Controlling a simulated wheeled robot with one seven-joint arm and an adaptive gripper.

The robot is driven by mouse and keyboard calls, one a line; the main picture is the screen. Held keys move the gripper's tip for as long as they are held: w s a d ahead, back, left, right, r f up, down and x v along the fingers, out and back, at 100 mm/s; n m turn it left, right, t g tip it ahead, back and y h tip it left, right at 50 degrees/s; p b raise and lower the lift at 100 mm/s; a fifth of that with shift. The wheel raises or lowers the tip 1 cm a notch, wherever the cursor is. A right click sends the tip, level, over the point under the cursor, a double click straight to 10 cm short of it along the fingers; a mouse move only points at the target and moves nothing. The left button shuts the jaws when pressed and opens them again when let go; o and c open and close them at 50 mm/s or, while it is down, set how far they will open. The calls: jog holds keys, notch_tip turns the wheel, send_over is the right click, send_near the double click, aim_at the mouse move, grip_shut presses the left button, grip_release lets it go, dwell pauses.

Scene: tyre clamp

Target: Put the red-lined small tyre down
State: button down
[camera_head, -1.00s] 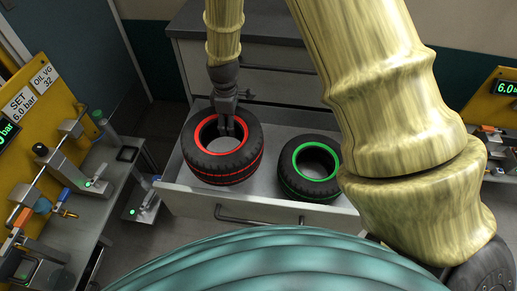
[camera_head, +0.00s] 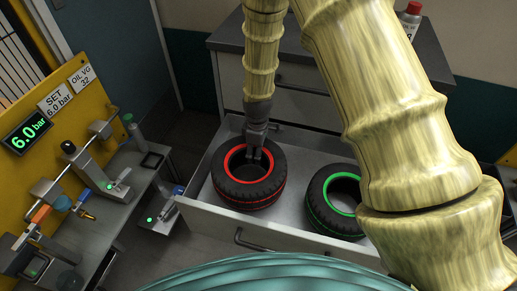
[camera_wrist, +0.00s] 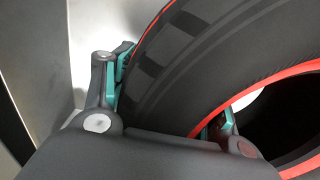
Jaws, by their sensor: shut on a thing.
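The red-lined tyre (camera_head: 262,192) is a black tyre with a red inner ring and a red tread line, at the left in the open drawer (camera_head: 213,213). My gripper (camera_head: 254,158) reaches down from above at its far rim. In the wrist view my gripper (camera_wrist: 165,110) has one finger outside the tread and one inside the red-edged hole, shut on the wall of the red-lined tyre (camera_wrist: 190,75). The tyre appears level and low in the drawer; I cannot tell whether its underside touches the drawer floor.
A green-lined tyre (camera_head: 328,216) lies to the right in the same drawer. The drawer front with its handle (camera_head: 255,241) faces me. A bench with clamps and a yellow panel (camera_head: 65,107) stands at the left. A red-capped can (camera_head: 411,18) stands on the cabinet top.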

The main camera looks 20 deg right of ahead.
jog(key=shift+f, duration=1.8)
jog(key=shift+c, duration=2.1)
grip_release()
notch_tip(320, 180, up, 12)
jog(key=shift+r+p, duration=0.1)
jog(key=shift+p, duration=0.45)
